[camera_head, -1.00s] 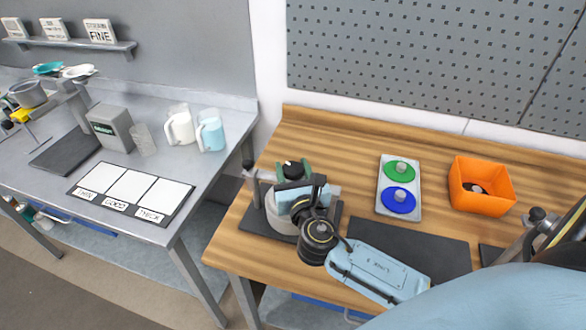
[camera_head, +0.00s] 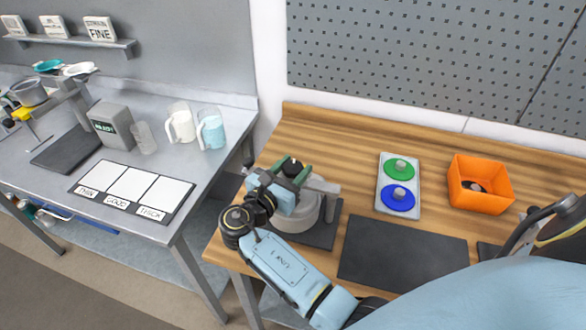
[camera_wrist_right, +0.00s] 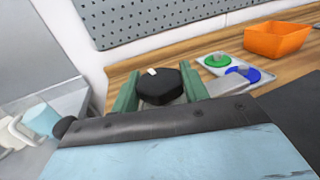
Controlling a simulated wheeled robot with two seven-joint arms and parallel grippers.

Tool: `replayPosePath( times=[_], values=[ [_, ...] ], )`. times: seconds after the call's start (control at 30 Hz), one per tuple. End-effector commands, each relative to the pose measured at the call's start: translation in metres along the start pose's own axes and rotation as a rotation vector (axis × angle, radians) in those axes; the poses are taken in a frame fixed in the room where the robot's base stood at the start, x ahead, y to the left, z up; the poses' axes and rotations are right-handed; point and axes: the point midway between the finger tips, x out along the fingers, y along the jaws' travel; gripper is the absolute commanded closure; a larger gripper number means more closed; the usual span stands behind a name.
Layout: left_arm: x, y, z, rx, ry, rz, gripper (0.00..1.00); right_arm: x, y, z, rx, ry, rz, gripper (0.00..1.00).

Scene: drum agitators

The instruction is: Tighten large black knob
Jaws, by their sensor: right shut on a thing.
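The large black knob (camera_wrist_right: 160,87) has a white mark on its top and sits between the two green fingers of my right gripper (camera_wrist_right: 158,92) in the right wrist view. In the head view the knob (camera_head: 292,167) shows at the top of a grey drum device (camera_head: 308,212) on a black base plate. My right gripper (camera_head: 289,174) comes from the front left and is shut on the knob. My own wrist hides part of the device. My left gripper is not in view.
A grey tray (camera_head: 383,172) holds a green disc (camera_head: 399,166) and a blue disc (camera_head: 398,199). An orange bin (camera_head: 481,197) with a dark item stands to the right. A bare black mat (camera_head: 402,253) lies in front. A grey table (camera_head: 215,170) with cups is at left.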

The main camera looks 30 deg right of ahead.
Motion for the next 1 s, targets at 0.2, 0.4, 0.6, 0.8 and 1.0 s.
replayPosePath(
  times=[0.2,0.4,0.6,0.8,1.0],
  values=[
    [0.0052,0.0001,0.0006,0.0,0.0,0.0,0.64,0.0004,0.0016,0.0016,0.004,-0.003,-0.131,0.78],
    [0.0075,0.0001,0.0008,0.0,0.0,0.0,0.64,0.0005,0.0013,0.0019,0.003,-0.003,-0.199,0.78],
    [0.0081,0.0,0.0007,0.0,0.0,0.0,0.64,0.0009,0.0008,0.0026,0.004,-0.005,-0.227,0.78],
    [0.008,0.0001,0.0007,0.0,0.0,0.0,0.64,0.001,0.0009,0.0032,0.004,-0.006,-0.23,0.78],
    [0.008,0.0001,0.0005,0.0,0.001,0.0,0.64,0.0012,0.0009,0.0035,0.005,-0.007,-0.229,0.53]
  ],
)
